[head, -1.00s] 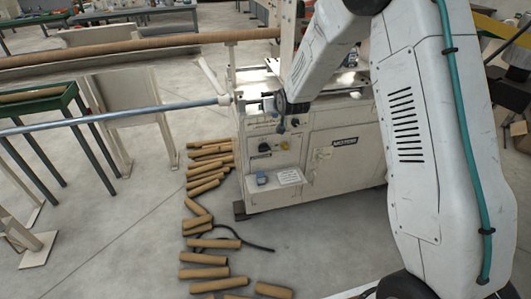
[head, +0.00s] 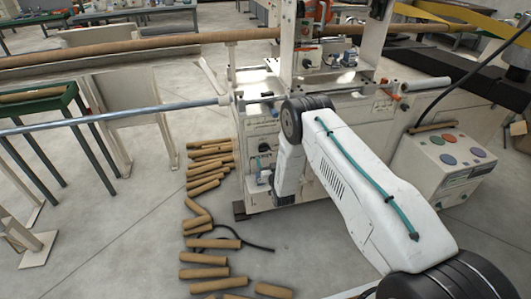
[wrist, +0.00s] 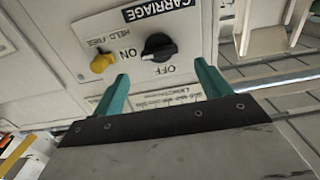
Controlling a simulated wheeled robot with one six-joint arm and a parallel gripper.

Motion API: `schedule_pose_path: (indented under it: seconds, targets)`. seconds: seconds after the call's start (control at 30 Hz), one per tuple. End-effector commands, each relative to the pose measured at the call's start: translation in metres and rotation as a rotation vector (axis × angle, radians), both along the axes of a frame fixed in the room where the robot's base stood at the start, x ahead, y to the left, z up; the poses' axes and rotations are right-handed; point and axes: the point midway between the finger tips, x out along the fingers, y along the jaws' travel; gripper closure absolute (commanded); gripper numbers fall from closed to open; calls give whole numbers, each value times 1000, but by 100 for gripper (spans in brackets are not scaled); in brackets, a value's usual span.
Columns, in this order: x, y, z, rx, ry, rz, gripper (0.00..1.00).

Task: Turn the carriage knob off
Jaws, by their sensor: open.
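The carriage knob (wrist: 158,47) is a black rotary knob on a pale panel in the wrist view. The CARRIAGE label (wrist: 160,10) appears upside down above it. ON is printed to its left and OFF below it. A pale mark on the knob's lower left appears to face ON. My gripper (wrist: 161,70) is open, its two teal fingers apart and empty. The fingertips point at the panel, just below the knob in the picture, with the knob between their lines. I cannot tell whether they touch the panel. In the head view my arm partly covers the panel.
A yellow knob or lamp (wrist: 102,62) sits left of the carriage knob, near the left finger. The winder cabinet (head: 320,195) stands behind my arm. Cardboard tubes (head: 210,243) lie on the floor at left. A control box (head: 445,160) stands at right.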

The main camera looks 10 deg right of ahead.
Motion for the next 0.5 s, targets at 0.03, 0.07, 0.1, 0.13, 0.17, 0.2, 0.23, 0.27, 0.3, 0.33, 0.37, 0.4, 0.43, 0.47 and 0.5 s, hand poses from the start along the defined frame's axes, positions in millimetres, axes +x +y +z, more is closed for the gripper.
schedule_pose_path:
  seconds: [0.03,0.07,0.1,0.13,0.17,0.2,0.23,0.27,0.3,0.33,0.37,0.4,0.43,0.47,0.5]
  targets:
    - [8,0,1,0,-2,0,24]
    - [14,0,1,0,-3,0,24]
    - [20,0,0,0,-1,0,24]
    - [25,0,0,0,-2,0,24]
    - [30,0,0,0,0,0,24]
    - [37,0,1,0,-2,0,24]
    - [41,0,1,0,0,0,24]
    - [45,0,1,0,-1,0,24]
    - [50,0,1,0,-1,0,24]
    - [54,0,1,0,0,0,24]
    - [56,0,0,0,1,0,24]
    - [59,0,0,0,1,0,24]
    - [61,0,0,0,1,0,24]
    - [62,0,0,0,1,0,24]
    - [64,0,0,0,3,0,24]
